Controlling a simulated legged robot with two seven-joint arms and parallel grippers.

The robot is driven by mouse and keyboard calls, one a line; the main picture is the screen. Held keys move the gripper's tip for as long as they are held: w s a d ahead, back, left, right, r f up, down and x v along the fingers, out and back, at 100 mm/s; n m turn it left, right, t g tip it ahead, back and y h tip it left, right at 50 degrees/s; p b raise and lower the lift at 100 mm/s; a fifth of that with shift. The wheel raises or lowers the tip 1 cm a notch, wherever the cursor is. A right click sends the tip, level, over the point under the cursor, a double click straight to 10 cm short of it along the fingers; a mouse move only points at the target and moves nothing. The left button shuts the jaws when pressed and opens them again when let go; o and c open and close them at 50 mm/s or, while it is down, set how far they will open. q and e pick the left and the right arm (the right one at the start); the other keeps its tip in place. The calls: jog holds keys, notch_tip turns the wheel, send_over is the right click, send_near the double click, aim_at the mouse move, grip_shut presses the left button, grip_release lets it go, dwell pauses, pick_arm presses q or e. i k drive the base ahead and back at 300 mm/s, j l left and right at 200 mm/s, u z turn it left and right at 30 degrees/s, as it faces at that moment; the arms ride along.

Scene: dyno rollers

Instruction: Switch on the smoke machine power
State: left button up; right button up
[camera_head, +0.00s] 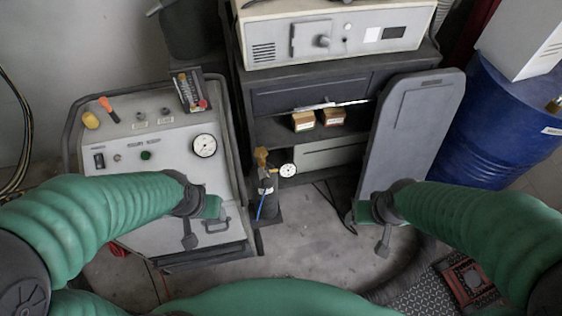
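A grey machine (170,205) with a sloped control panel stands at the left; I take it to be the smoke machine, though I can read no label. Its panel carries a black rocker-type switch (99,160), a green button (145,155), a small silver knob (117,158) and a round white gauge (204,145). The switch's position is too small to tell. My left gripper (200,225) hangs over the machine's front, below the gauge and apart from the switch. My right gripper (373,229) is in front of a grey upright panel. Neither visibly holds anything; their finger opening is unclear.
A dark shelf cart (310,80) bears a beige device (340,35) at the back. A small bottle with a gauge (268,185) stands right of the machine. A blue drum (500,120) is at the right. Open floor (310,235) lies between my grippers.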

aim_at(100, 160)
jog(key=k+j, duration=0.2)
jog(key=j, duration=0.3)
jog(key=k+j+z, duration=0.15)
jog(key=j, duration=0.35)
jog(key=k+j, duration=0.2)
jog(key=j, duration=0.3)
jog(key=k+j+z, duration=0.15)
jog(key=j, duration=0.3)
jog(key=k+j, duration=0.3)
jog(key=j, duration=0.15)
jog(key=k+j+z, duration=0.15)
jog(key=j, duration=0.3)
jog(key=k+j, duration=0.35)
jog(key=i+j+z, duration=0.05)
jog(key=j, duration=0.05)
